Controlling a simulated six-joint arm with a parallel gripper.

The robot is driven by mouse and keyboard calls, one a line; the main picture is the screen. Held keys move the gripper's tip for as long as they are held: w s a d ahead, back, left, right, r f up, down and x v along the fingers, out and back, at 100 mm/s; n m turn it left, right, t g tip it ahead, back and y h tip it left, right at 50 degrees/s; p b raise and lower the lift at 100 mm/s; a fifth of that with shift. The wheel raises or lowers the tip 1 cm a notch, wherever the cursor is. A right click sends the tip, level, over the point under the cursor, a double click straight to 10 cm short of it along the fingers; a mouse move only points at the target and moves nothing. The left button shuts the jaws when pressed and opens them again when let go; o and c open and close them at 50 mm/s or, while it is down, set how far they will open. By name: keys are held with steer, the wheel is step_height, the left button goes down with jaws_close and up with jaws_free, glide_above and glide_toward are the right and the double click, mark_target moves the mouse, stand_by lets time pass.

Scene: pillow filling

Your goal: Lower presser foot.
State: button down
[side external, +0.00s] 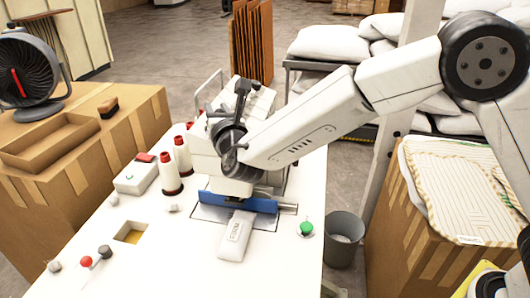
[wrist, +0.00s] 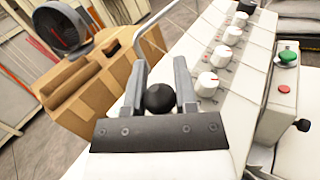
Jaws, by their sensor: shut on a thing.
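In the wrist view my gripper (wrist: 160,88) has its two grey fingers on either side of a black ball knob (wrist: 160,100), closed on it. The lever under the knob is hidden by the gripper body. In the side view my gripper (side external: 243,92) is above the white sewing machine (side external: 203,160), and the knob cannot be made out there. A blue bar (side external: 238,203) runs across the front of the machine, low over the work plate. The presser foot itself is not clearly seen. A white labelled piece (side external: 235,236) lies in front of the bar.
Dials (wrist: 207,84) and a green button (wrist: 288,57) line the machine beside my gripper. Thread cones (side external: 170,175) stand left of the machine. The white table (side external: 165,270) has a square opening (side external: 130,232). A fan (side external: 28,75) and cardboard boxes (side external: 145,115) stand left.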

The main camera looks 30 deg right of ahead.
steer(key=shift+s+d+m+t+h, duration=0.35)
steer(key=shift+m, duration=0.6)
steer(key=shift+s+d+m+t+h, duration=0.3)
steer(key=shift+m+t+h, duration=0.05)
steer(key=shift+m, duration=0.6)
steer(key=shift+c, duration=2)
jaws_free()
steer(key=v, duration=0.8)
steer(key=shift+w, duration=0.15)
